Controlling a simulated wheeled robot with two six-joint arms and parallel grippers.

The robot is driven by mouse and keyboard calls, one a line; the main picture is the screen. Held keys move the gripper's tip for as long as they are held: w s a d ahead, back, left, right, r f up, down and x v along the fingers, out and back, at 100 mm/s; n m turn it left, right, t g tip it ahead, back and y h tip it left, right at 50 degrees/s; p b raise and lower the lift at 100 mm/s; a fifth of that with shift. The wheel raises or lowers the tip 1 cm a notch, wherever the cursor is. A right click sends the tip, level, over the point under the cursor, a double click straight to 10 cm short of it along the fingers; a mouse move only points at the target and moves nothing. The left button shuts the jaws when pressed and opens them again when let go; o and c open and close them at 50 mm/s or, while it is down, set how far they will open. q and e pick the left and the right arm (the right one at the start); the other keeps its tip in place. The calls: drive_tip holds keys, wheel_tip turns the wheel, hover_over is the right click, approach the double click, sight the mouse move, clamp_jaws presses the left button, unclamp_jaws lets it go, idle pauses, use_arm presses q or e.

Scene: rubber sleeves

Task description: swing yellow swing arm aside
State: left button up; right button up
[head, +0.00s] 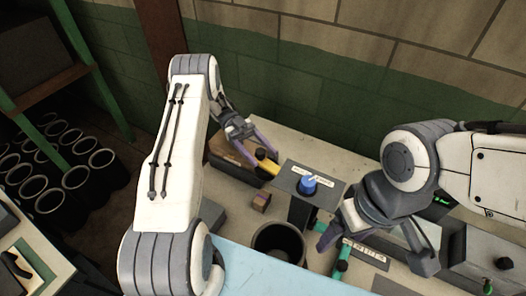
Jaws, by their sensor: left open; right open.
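The yellow swing arm (268,168) shows as a short yellow piece at the left edge of a dark labelled plate (329,192), near a black knob (260,154). Part of it is hidden by my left gripper. My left gripper (250,157) is open, its purple fingers pointing down close to the yellow piece. I cannot tell whether they touch it. My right gripper (376,250) is open and empty, right of the plate, with its fingers spread over the bench near a green part.
A blue knob (309,186) stands on the plate. In front are a black open cylinder (279,243) and a small brown block (261,201). Green parts (342,262) lie by my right gripper. A grey box (485,262) is at right. Several black sleeves (70,160) stand at left.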

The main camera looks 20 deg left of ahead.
use_arm(q)
wheel_tip(320, 180, up, 4)
drive_tip(key=p, duration=0.4)
drive_tip(key=shift+d+r+p, duration=0.15)
drive_tip(key=shift+r+p, duration=0.2)
drive_tip(key=shift+p, duration=0.05)
drive_tip(key=s+d+r+b, duration=0.3)
drive_tip(key=d+r, duration=0.3)
drive_tip(key=d, duration=0.5)
drive_tip(key=shift+r+b, duration=0.15)
drive_tip(key=shift+b, duration=0.7)
